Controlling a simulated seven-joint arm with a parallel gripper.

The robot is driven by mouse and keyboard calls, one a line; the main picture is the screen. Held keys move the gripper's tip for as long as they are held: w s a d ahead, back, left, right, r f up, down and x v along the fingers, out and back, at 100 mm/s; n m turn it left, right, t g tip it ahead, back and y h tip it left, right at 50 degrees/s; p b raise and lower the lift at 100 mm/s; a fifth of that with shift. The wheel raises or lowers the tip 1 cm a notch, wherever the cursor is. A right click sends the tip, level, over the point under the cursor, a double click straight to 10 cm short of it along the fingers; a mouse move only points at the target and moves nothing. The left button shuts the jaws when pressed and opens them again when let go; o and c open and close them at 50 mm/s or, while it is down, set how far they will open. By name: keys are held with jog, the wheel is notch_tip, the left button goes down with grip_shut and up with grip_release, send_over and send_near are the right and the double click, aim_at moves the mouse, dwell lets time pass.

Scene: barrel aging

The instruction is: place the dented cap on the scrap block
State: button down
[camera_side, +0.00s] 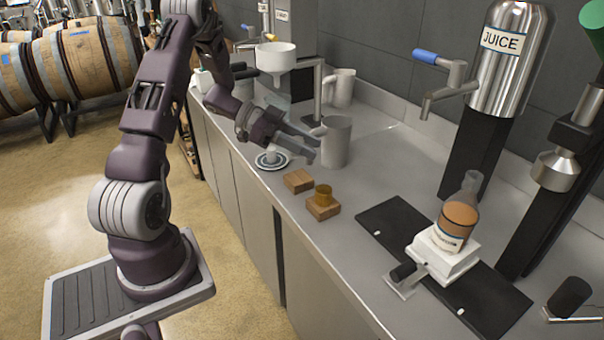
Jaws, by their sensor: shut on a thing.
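My gripper (317,147) is over the counter, its fingers reaching right to beside a grey metal pitcher (336,143). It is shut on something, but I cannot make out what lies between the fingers. An amber, round cap-like piece (323,192) sits on the nearer of two small wooden blocks (322,209). The other wooden block (298,181) is bare on top. I cannot tell which block is the scrap block, nor see any dent. A round, ringed dish (258,163) with a pale cylindrical piece (276,160) on it lies below my gripper.
A juice dispenser (505,65) stands at the back right. A labelled bottle (456,222) sits on a white stand (440,258) over a black mat (395,223). A white funnel (276,55) and another pitcher (342,88) are behind. Counter between blocks and mat is clear.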

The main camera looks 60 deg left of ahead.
aim_at(307, 177)
notch_tip(307, 177, down, 7)
jog(key=shift+w+f, duration=0.1)
jog(key=c, duration=0.9)
grip_release()
